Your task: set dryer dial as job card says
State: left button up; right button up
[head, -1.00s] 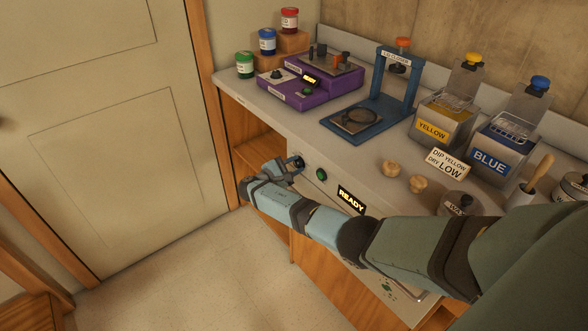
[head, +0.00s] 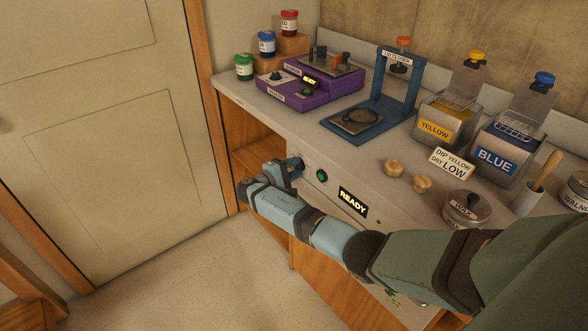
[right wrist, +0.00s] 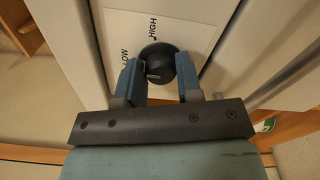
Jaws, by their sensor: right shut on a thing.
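The job card (head: 450,163) on the counter reads "DIP YELLOW DRY LOW". The dryer dial (right wrist: 157,60) is a round black knob on a white plate (right wrist: 190,35) marked LOW and HIGH. My right gripper (right wrist: 160,78) is shut on the dial, with one finger on each side of it. A pale mark shows on the dial's face near the fingers; I cannot tell exactly which label it points to. In the head view my right gripper (head: 292,168) is at the cabinet front and the dial is hidden. My left gripper is not in view.
A green button (head: 322,175) and a lit READY display (head: 353,202) are on the cabinet front, right of my gripper. On the counter are a yellow tank (head: 437,127), a blue tank (head: 497,158), a blue lid closer (head: 375,115) and a purple machine (head: 300,90).

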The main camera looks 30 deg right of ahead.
jog(key=o, duration=0.9)
jog(key=a, duration=0.9)
jog(key=s+a, duration=0.1)
jog(key=a, duration=0.4)
